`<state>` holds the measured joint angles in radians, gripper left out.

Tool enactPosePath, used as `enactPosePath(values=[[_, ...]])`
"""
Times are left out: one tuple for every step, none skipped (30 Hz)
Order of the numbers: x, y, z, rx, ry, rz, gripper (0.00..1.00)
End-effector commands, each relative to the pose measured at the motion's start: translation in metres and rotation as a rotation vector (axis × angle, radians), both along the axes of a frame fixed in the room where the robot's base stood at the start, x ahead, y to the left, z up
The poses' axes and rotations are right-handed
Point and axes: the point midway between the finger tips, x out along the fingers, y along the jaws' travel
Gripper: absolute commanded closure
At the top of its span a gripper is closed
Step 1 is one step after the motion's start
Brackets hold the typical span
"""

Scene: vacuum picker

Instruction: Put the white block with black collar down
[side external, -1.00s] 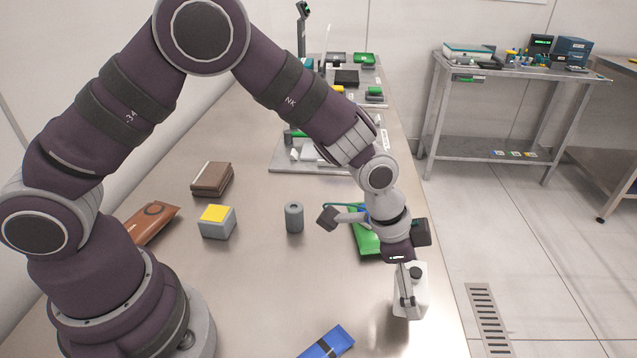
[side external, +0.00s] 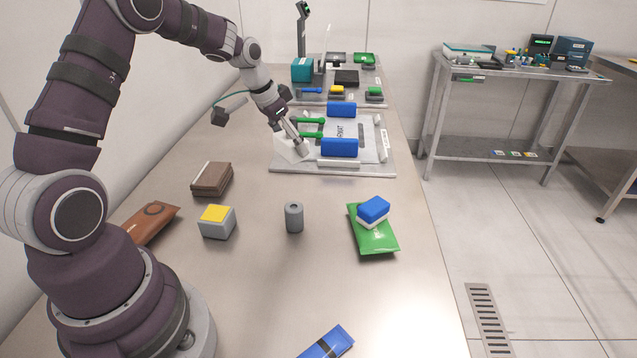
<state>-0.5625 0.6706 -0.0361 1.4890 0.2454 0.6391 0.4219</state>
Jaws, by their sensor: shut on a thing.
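My gripper (side external: 301,150) is over the left front part of the grey plate (side external: 283,168) on the bench. It is shut on the white block (side external: 286,150), which shows as a pale, tilted shape beside and behind the fingers. The block's black collar cannot be made out here. I cannot tell whether the block touches the plate or hangs just above it.
On the plate, blue blocks (side external: 339,148) and green handles (side external: 308,134) stand close to my gripper.

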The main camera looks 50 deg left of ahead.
Motion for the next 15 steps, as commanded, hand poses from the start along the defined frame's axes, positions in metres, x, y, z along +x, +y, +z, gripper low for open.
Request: enactPosePath(values=[[-0.004,0.012,0.0,0.001,-0.001,0.032,0.64],[-0.006,0.017,0.0,0.001,-0.001,0.045,0.64],[-0.008,0.021,-0.002,0.0,0.0,0.057,0.64],[-0.009,0.023,-0.006,-0.001,0.002,0.063,0.64],[-0.01,0.024,-0.012,-0.003,0.002,0.067,0.64],[-0.011,0.025,-0.022,-0.004,0.005,0.068,0.64],[-0.011,0.024,-0.03,-0.004,0.005,0.068,0.64],[-0.011,0.024,-0.037,-0.004,0.004,0.068,0.64],[-0.011,0.024,-0.045,-0.004,0.004,0.068,0.64],[-0.011,0.024,-0.05,-0.003,0.004,0.067,0.64],[-0.01,0.024,-0.054,-0.001,0.003,0.066,0.64],[-0.01,0.024,-0.061,-0.002,0.003,0.066,0.64],[-0.01,0.024,-0.067,-0.002,0.003,0.066,0.64],[-0.011,0.024,-0.074,-0.004,0.004,0.067,0.64],[-0.011,0.024,-0.083,-0.003,0.004,0.066,0.64]])
